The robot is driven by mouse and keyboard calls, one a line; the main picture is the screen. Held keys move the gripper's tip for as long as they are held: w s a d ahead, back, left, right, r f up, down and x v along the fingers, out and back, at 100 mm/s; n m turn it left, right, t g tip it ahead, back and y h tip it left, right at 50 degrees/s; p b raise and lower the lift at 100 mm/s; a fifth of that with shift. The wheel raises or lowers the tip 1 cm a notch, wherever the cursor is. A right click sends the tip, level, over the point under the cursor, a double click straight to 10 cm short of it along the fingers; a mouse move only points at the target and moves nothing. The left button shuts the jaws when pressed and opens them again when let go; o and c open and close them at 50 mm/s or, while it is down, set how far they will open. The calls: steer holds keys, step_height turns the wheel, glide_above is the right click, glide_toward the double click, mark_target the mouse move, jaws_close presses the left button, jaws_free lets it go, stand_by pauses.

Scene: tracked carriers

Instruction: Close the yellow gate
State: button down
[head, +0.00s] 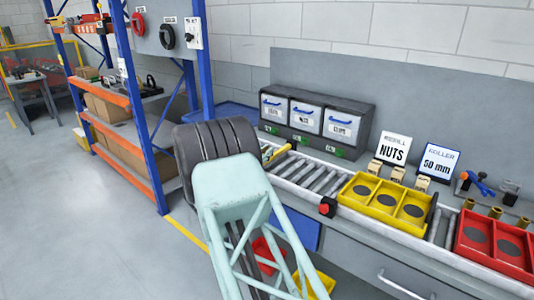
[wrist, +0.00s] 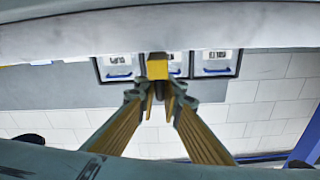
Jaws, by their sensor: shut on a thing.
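The yellow gate (head: 279,153) shows as a short yellow bar at the left end of the roller conveyor in the head view, partly covered by my arm. In the wrist view a yellow block of the gate (wrist: 157,68) sits at the fingertips. My gripper (wrist: 160,92) has its two yellow-padded fingers closed in toward each other on this yellow part. How far the gate is swung cannot be told.
The roller conveyor (head: 310,174) carries a yellow carrier (head: 362,204) and a red carrier (head: 488,254) to the right. Labelled bins (head: 310,116) stand behind it, also seen in the wrist view (wrist: 216,64). A blue-post shelf (head: 135,95) is at left. Open floor lies in front.

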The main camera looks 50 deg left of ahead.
steer(key=shift+s+a+f, duration=0.1)
steer(key=c, duration=2.8)
jaws_free()
steer(key=shift+a+f, duration=0.1)
steer(key=shift+s+d+f, duration=0.15)
steer(key=shift+s+d, duration=0.25)
steer(key=shift+s, duration=1.55)
steer(key=shift+s+d+f, duration=0.15)
steer(key=shift+s+d, duration=0.2)
steer(key=shift+s, duration=1.65)
steer(key=shift+s+d+f, duration=0.15)
steer(key=shift+s+d, duration=0.25)
steer(key=shift+s, duration=1.55)
steer(key=shift+w, duration=0.1)
